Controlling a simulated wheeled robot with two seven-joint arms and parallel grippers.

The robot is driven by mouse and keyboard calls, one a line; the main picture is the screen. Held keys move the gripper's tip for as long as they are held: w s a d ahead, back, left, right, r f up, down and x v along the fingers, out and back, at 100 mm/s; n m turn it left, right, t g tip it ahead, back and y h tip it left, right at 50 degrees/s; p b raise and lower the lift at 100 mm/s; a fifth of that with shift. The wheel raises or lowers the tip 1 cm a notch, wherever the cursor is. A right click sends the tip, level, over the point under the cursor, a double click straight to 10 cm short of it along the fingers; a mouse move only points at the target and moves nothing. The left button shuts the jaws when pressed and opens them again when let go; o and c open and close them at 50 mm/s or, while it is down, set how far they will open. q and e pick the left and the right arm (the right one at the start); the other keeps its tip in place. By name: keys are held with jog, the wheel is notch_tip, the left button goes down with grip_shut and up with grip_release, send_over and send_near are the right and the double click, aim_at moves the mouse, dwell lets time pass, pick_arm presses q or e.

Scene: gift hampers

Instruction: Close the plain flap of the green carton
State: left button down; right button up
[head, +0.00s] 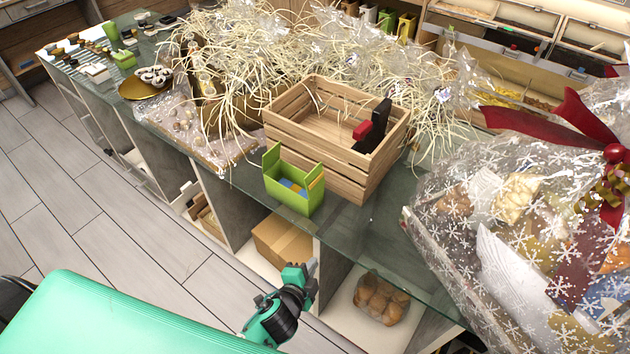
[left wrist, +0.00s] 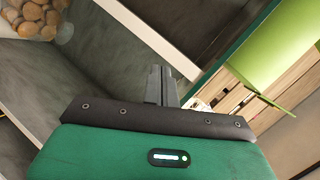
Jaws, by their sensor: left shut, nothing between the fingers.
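The green carton (head: 291,200) stands open on the glass counter, in front of a wooden crate. One flap (head: 272,157) stands up at its left end and another (head: 316,177) at its right end. Blue, yellow and orange items show inside. I cannot tell which flap is plain. My left gripper (head: 313,267) is shut and empty, below and in front of the carton, clear of it. In the left wrist view the shut fingers (left wrist: 161,86) show with the carton (left wrist: 252,52) to their right and a thin green flap (left wrist: 262,98) sticking out. My right gripper is not in view.
The wooden crate (head: 310,150) stands right behind the carton, with a black and red object (head: 373,130) in it. A large wrapped hamper (head: 480,230) fills the right. Below the counter edge are shelves with a cardboard box (head: 283,243) and a bag of round brown items (head: 381,298).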

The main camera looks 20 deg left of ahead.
aim_at(315, 181)
pick_arm(q)
notch_tip(315, 181, up, 21)
jog(key=m+t, duration=0.2)
jog(key=t, duration=0.2)
jog(key=w+a+f+p, duration=0.1)
jog(key=w+p, duration=0.3)
jog(key=w, duration=0.7)
jog(key=shift+w+a, duration=0.25)
jog(key=shift+a, duration=0.4)
jog(key=shift+w+p, duration=0.1)
jog(key=shift+p, duration=0.25)
